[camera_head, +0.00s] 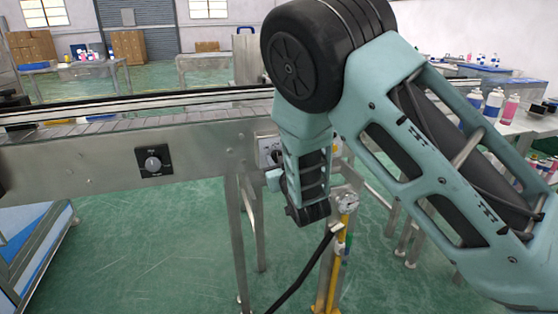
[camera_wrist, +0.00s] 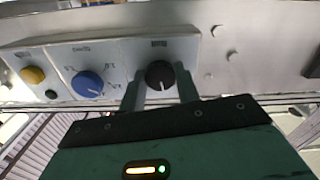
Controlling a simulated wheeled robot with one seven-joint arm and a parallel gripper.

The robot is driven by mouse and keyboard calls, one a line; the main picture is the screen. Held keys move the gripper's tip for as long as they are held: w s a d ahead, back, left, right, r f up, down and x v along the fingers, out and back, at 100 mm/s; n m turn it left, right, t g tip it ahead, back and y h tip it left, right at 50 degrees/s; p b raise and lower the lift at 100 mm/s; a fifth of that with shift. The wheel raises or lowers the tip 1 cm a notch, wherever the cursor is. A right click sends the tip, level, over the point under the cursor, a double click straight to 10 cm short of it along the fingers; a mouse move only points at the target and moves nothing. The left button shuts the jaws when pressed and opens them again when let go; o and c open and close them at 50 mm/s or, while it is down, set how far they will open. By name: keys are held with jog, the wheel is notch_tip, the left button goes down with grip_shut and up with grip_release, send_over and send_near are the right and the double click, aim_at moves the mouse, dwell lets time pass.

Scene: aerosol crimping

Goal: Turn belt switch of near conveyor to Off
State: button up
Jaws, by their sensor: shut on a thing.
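A black rotary knob (camera_wrist: 160,74) sits at the right end of a grey control panel (camera_wrist: 120,52) on the conveyor's side. My gripper (camera_wrist: 160,88) has one finger on each side of this knob and is shut on it. The label above the knob is too small to read, and its exact pointer direction is hard to tell. In the head view my gripper (camera_head: 273,180) is at the panel (camera_head: 266,147), and my arm hides most of it. The near conveyor (camera_head: 90,155) runs across the left of the head view.
A blue knob (camera_wrist: 88,83), a yellow button (camera_wrist: 33,75) and a small green button (camera_wrist: 51,94) share the panel. A separate black switch plate (camera_head: 153,161) is on the conveyor side to the left. A yellow post (camera_head: 336,262) stands below my arm. Green floor is open beneath.

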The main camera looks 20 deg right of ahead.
jog(key=shift+n+p, duration=0.5)
jog(key=shift+n, duration=3.4)
jog(key=o, duration=1)
jog(key=s+p, duration=0.8)
jog(key=s, duration=0.9)
jog(key=shift+s, duration=0.25)
